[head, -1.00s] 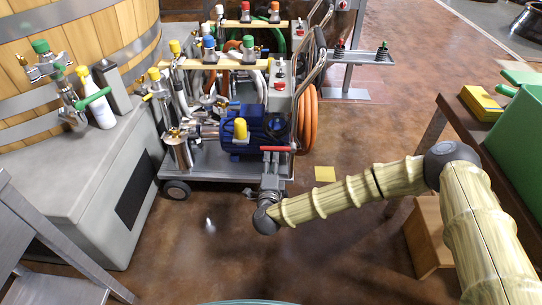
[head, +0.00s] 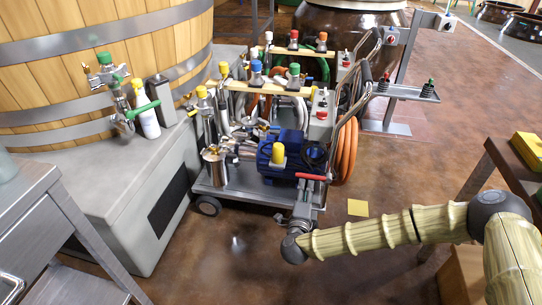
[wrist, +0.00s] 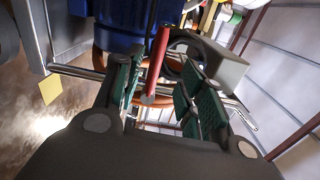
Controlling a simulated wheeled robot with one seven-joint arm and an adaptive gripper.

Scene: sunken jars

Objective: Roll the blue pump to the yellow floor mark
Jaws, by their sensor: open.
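The blue pump (head: 284,153) stands on a wheeled metal cart (head: 240,188) at the middle of the head view. It also shows at the top of the wrist view (wrist: 122,22). The yellow floor mark (head: 357,207) lies on the brown floor, in front and to the right of the cart. It also shows at the left of the wrist view (wrist: 50,89). My gripper (head: 309,190) is at the cart's near right end, below the red lever (head: 317,177). In the wrist view its green-padded fingers (wrist: 162,88) are apart, with the red lever and a metal bar between or just beyond them; contact is unclear.
A grey plinth (head: 120,200) under a wooden vat (head: 120,40) stands close on the cart's left. A similar cart (head: 350,75) and a metal stand (head: 400,92) are behind. A metal table (head: 30,215) is at near left.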

